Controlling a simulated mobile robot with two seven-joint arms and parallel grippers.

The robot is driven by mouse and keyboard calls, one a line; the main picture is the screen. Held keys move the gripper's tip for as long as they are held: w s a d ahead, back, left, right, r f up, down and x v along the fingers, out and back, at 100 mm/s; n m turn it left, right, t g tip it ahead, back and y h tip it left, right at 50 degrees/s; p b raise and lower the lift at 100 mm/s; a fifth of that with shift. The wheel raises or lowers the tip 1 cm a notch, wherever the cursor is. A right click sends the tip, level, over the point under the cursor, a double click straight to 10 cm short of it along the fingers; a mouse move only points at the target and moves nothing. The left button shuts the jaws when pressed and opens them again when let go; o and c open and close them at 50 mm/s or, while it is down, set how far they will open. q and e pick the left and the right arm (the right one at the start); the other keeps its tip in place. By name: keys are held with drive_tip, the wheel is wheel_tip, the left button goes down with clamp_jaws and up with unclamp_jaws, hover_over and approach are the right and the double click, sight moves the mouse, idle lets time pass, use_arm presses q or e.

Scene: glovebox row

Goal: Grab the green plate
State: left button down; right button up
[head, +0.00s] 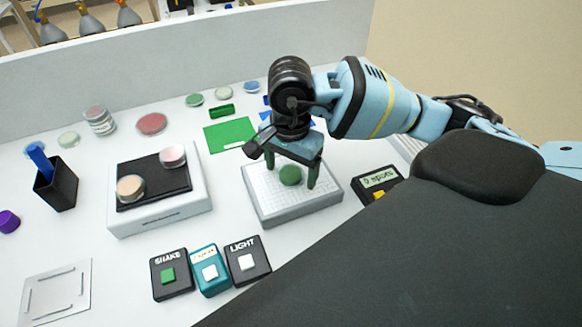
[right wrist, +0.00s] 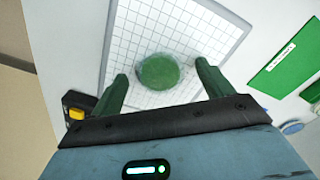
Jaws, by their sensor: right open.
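The green plate (head: 290,175) is a small round dish lying on a white gridded platform (head: 262,206). In the right wrist view the green plate (right wrist: 159,72) lies on the grid (right wrist: 200,30), ahead of and between my two fingers. My right gripper (head: 280,180) points down over the platform, with its green fingers apart on either side of the plate. The right gripper (right wrist: 160,80) is open and holds nothing; whether its fingertips reach the plate's height is unclear. My left gripper is not in view.
Left of the platform stands a shaker (head: 160,212) with two dishes on its dark top. Labelled button boxes (head: 209,272) stand in front. A counter display (head: 378,178) is close on the right. A green mat (head: 228,134) and several dishes lie behind.

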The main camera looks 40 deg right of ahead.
drive_tip(key=c, duration=1.1)
drive_tip(key=shift+c, duration=0.2)
